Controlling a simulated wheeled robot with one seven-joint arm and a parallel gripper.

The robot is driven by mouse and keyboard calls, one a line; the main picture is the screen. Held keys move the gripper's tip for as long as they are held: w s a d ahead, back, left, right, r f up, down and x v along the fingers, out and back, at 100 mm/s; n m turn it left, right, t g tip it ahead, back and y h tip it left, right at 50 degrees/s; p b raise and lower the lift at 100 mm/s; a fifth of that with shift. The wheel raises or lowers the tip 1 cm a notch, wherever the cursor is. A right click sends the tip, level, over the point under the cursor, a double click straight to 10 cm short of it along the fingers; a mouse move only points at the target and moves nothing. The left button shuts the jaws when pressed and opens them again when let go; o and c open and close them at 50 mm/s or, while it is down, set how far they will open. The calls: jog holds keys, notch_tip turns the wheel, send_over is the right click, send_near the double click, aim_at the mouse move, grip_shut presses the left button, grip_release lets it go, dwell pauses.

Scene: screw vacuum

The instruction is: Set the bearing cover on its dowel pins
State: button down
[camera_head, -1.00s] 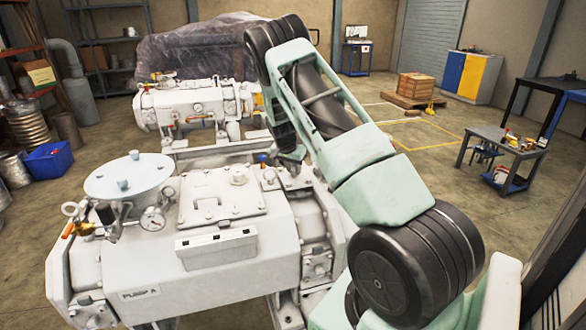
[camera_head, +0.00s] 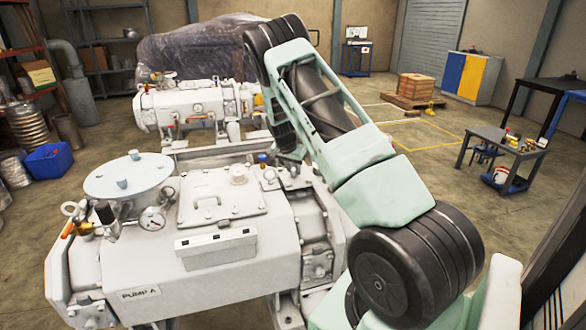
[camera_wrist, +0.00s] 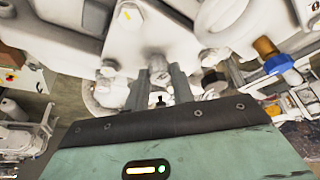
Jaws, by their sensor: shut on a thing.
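My gripper (camera_wrist: 160,82) shows in the wrist view with its two grey fingers close together. They are shut on a pale part just beyond them, which I take to be the bearing cover (camera_wrist: 150,38); its outline blends with the white pump parts around it. In the head view my arm hides the held part, and only a bit of my wrist shows past the right end of pump A (camera_head: 215,262). I cannot make out the dowel pins, nor whether the cover touches the pump.
A blue-capped fitting (camera_wrist: 276,60) is right of the fingers in the wrist view. A round grey lid (camera_head: 130,175) and a gauge (camera_head: 152,219) stand on the pump's left. A second pump (camera_head: 193,104) is behind.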

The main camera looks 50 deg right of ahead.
jog(key=shift+f+b, duration=0.65)
jog(key=shift+f, duration=0.15)
jog(key=c, duration=1.1)
grip_release()
jog(key=shift+f, duration=0.1)
jog(key=b+v, duration=0.2)
jog(key=v, duration=1.5)
jog(key=shift+r+b, duration=0.3)
jog(key=shift+b, duration=0.05)
